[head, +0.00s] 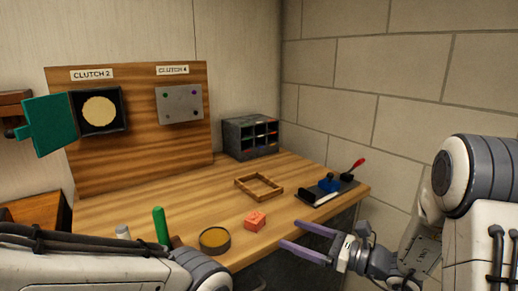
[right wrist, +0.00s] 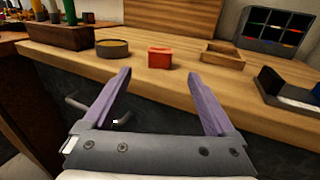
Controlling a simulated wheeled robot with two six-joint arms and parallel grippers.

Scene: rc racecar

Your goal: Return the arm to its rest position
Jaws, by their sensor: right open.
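My right gripper (head: 306,241) has purple fingers spread apart with nothing between them. It hangs in front of the table's front edge, right of and nearer than the orange-red block (head: 255,221). In the right wrist view the open fingers (right wrist: 160,95) point toward the table edge, with the red block (right wrist: 160,58) beyond them on the tabletop. My left arm crosses the bottom left of the head view, and its gripper is not visible.
The wooden table (head: 185,205) holds a round tin (head: 214,239), a wooden frame (head: 259,187), a dark tray (head: 327,190) with tools and a compartment box (head: 250,137). A wooden board (head: 150,145) stands behind, with a green flap (head: 45,124). A block wall is at right.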

